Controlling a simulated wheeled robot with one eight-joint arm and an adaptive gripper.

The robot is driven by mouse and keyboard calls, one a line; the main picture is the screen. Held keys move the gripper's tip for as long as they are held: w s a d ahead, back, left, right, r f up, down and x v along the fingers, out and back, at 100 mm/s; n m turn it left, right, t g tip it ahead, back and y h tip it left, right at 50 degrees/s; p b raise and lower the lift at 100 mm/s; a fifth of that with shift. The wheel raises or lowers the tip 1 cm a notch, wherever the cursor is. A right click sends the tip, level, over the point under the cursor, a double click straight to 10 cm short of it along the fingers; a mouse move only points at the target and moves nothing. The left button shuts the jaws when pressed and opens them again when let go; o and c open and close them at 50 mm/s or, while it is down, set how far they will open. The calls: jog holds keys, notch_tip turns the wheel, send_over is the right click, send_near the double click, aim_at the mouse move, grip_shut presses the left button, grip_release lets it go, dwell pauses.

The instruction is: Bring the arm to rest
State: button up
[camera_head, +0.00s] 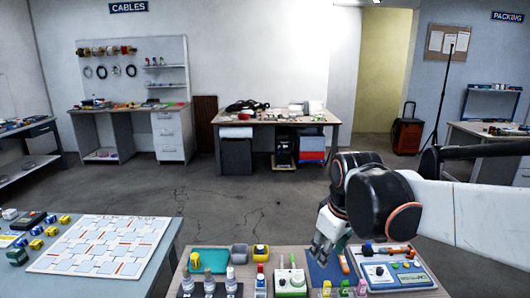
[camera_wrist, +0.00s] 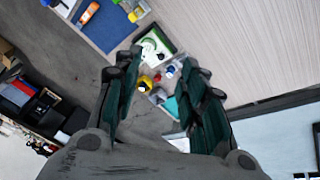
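My gripper (camera_head: 325,245) is at the lower right of the head view, with its fingers pointing down above the workbench (camera_head: 308,268), near the blue mat (camera_head: 322,272). In the wrist view my gripper (camera_wrist: 160,62) shows two dark fingers with teal pads, spread apart. Nothing is between them. Past the fingertips the wrist view shows the bench with a white and green device (camera_wrist: 154,46) and small coloured items. The arm comes in from the right of the head view.
On the bench stand several bottles (camera_head: 209,283), a teal tray (camera_head: 210,261), a green-and-white device (camera_head: 290,281) and a white-and-blue panel device (camera_head: 398,274). A second table with a patterned board (camera_head: 100,247) is at left. Open floor (camera_head: 240,205) lies behind the benches.

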jog(key=s+d+f+m+t, duration=0.1)
jog(key=s+d+m, duration=0.1)
jog(key=s, duration=0.6)
jog(key=s+d+f+m+t, duration=0.1)
jog(key=s+d+m+t, duration=0.1)
jog(key=s+m, duration=0.3)
jog(key=s+d, duration=0.1)
jog(key=s, duration=0.3)
jog(key=shift+t, duration=0.3)
dwell(0.6)
